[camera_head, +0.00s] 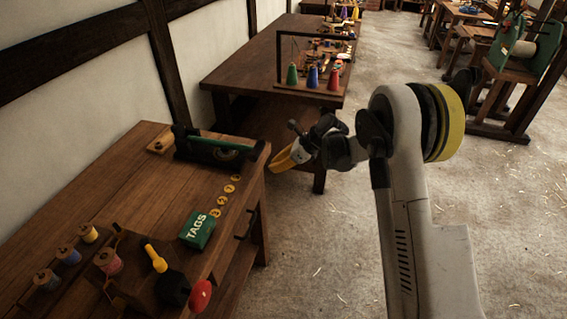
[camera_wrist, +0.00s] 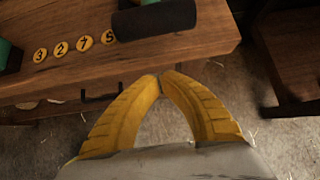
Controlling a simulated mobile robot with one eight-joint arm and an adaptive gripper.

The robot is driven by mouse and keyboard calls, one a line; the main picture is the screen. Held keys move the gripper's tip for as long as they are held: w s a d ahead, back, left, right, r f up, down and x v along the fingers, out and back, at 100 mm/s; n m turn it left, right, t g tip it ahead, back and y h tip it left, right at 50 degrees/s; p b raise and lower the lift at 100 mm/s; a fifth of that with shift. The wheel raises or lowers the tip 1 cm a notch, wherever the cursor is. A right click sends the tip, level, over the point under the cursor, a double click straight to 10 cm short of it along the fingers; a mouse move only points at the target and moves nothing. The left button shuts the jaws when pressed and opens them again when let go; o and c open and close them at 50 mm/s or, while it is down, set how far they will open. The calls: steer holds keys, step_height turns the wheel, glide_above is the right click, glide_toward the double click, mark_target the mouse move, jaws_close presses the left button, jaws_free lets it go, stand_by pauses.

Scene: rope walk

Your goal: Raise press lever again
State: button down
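The press (camera_head: 215,150) is a low black device with a long green bar, at the far right corner of the near wooden table. A dark grip, apparently the end of its lever (camera_head: 258,150), lies low near the table's right edge. In the wrist view a thick black cylinder (camera_wrist: 155,19), likely this grip, lies at the table edge with a bit of green behind it. My gripper (camera_head: 281,163) is just right of the table corner, beside the press and apart from the grip. Its yellow fingertips (camera_wrist: 161,76) meet, with nothing seen between them.
Several yellow numbered discs (camera_head: 222,200) lie in a row along the table edge. A green TAGS box (camera_head: 198,230) and thread spools (camera_head: 88,233) are nearer. A second table (camera_head: 250,75) with coloured cones stands behind. The floor (camera_head: 310,250) to the right is clear.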

steer(key=shift+w+a+f+b, duration=0.25)
steer(key=shift+a+f, duration=0.1)
steer(key=shift+a, duration=0.2)
steer(key=shift+w+a+f+b, duration=0.2)
steer(key=shift+a+f, duration=0.1)
steer(key=shift+a, duration=0.2)
steer(key=shift+a+r, duration=0.2)
steer(key=shift+r, duration=0.35)
steer(key=shift+a+r, duration=0.2)
steer(key=shift+r, duration=0.35)
steer(key=shift+w+a+r+b, duration=0.2)
steer(key=shift+r+b, duration=0.1)
steer(key=shift+r, duration=0.15)
steer(key=shift+r, duration=0.1)
